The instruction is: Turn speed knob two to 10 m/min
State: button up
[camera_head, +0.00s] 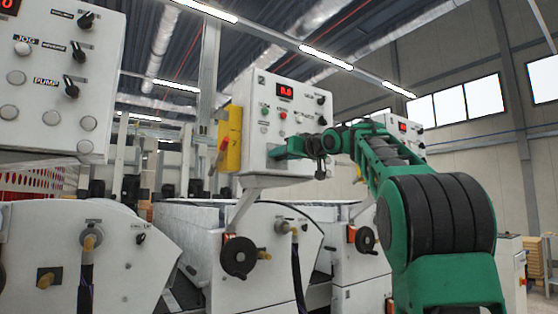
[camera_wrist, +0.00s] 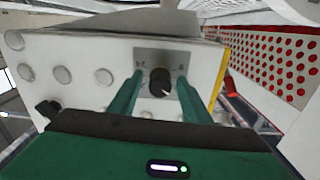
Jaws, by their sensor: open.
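The control box marked 2 (camera_head: 262,92) stands in the middle of the head view. Its red display (camera_head: 285,91) appears to read 0.0. My gripper (camera_head: 279,154) is at the lower part of this box's front. In the wrist view my gripper (camera_wrist: 160,78) is open, with one green finger on each side of a black knob (camera_wrist: 159,86) on a grey label plate (camera_wrist: 160,57). The knob has a pale pointer mark. I cannot tell whether the fingers touch it. The plate's markings are too small to read. In the head view my gripper hides this knob.
Several round buttons (camera_wrist: 62,74) lie left of the knob in the wrist view. Two more black knobs (camera_head: 321,100) sit at the box's right side. A yellow box (camera_head: 228,138) adjoins its left side. Another control box (camera_head: 55,120) stands at the left, with machine housings (camera_head: 190,215) below.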

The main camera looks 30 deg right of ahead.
jog(key=c, duration=1)
jog(key=shift+a, duration=0.2)
jog(key=shift+d, duration=0.1)
jog(key=shift+c, duration=0.2)
jog(key=shift+n, duration=2.9)
jog(key=o, duration=1)
jog(key=shift+o, duration=0.2)
